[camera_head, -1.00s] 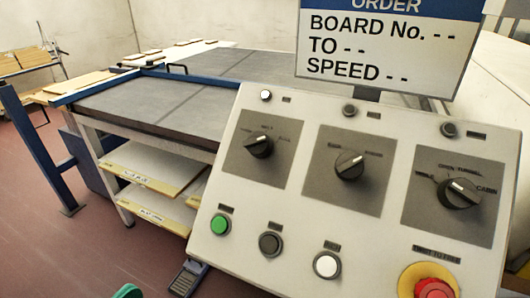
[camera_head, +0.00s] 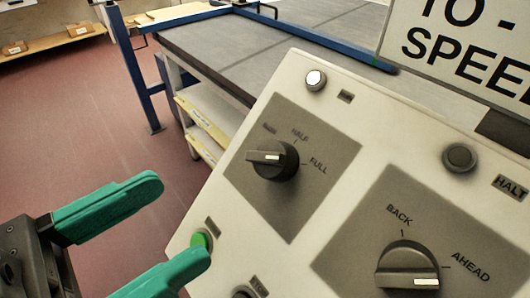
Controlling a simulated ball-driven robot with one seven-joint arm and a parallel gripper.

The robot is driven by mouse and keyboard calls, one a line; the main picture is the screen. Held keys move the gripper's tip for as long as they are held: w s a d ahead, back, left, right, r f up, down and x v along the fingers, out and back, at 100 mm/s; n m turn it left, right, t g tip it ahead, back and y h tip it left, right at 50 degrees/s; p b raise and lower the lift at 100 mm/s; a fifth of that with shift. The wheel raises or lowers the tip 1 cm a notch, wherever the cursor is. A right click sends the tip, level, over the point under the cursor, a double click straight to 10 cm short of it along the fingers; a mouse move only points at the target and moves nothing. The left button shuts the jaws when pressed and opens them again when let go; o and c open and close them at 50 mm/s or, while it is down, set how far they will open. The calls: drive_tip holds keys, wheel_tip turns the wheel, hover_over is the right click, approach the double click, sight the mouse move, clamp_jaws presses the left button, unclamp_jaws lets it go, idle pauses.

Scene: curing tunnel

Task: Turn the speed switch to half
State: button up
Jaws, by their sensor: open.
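The speed switch (camera_head: 273,160) is a black rotary knob on a dark grey plate at the panel's upper left. Its labels include HALF at the top and FULL at the right; the left label is too blurred to read. Its white pointer line points left, toward that blurred label. My gripper (camera_head: 160,232) has two green fingers, spread apart and empty. It is at the lower left, left of and below the knob, apart from it. The lower finger covers part of the green button (camera_head: 200,240).
A second knob (camera_head: 407,268) marked BACK and AHEAD sits at lower right, pointing toward AHEAD. A lit white lamp (camera_head: 316,80) and a dark HALT lamp (camera_head: 459,157) are on the panel (camera_head: 330,100). A sign (camera_head: 465,45) stands above. A conveyor table (camera_head: 240,50) lies behind.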

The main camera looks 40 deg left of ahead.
sight(263, 163)
drive_tip(key=w, duration=0.9)
drive_tip(key=shift+w+d, duration=0.15)
drive_tip(key=shift+d, duration=0.25)
drive_tip(key=c, duration=1)
